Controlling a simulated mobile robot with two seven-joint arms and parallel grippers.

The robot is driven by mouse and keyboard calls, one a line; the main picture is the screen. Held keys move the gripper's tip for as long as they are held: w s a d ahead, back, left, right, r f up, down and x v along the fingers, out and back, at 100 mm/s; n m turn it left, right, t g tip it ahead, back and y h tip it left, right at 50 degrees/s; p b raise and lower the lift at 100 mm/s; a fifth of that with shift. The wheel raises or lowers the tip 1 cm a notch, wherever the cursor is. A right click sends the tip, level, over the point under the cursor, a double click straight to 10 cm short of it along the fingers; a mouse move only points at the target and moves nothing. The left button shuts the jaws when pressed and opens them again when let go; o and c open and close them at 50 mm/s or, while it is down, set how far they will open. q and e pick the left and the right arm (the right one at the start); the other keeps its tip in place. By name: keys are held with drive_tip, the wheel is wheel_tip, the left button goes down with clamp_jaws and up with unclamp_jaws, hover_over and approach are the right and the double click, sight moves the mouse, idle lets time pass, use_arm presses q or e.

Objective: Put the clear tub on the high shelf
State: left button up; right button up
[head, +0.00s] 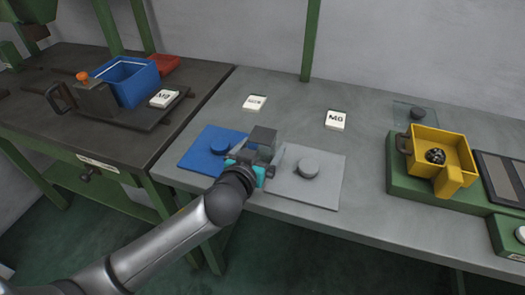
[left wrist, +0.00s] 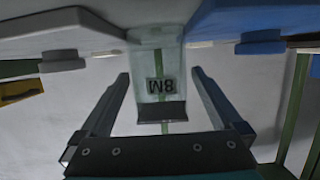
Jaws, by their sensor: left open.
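The clear tub (left wrist: 155,62), pale and see-through with "M8" lettering, shows upside down in the left wrist view, with a dark block (left wrist: 162,112) on its near end. My left gripper (left wrist: 160,74) is open, with one finger on each side of the tub and a visible gap at both sides. In the head view my left gripper (head: 258,154) is over the bench between the blue lid and the grey lid. A dark block (head: 262,138) shows between its fingers there; the clear walls are hard to make out. I cannot clearly identify the high shelf.
A blue lid (head: 196,154) and a grey lid (head: 326,186) flank the gripper. White label cards (head: 336,120) lie behind. A clear lid (head: 403,112) lies back right, near a yellow tub (head: 455,150) on a green block (head: 400,185). A blue tub (head: 134,88) stands on the dark left bench.

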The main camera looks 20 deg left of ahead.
use_arm(q)
drive_tip(key=shift+w+f, duration=0.1)
drive_tip(key=shift+w, duration=0.35)
drive_tip(key=shift+c, duration=0.2)
clamp_jaws()
idle(0.4)
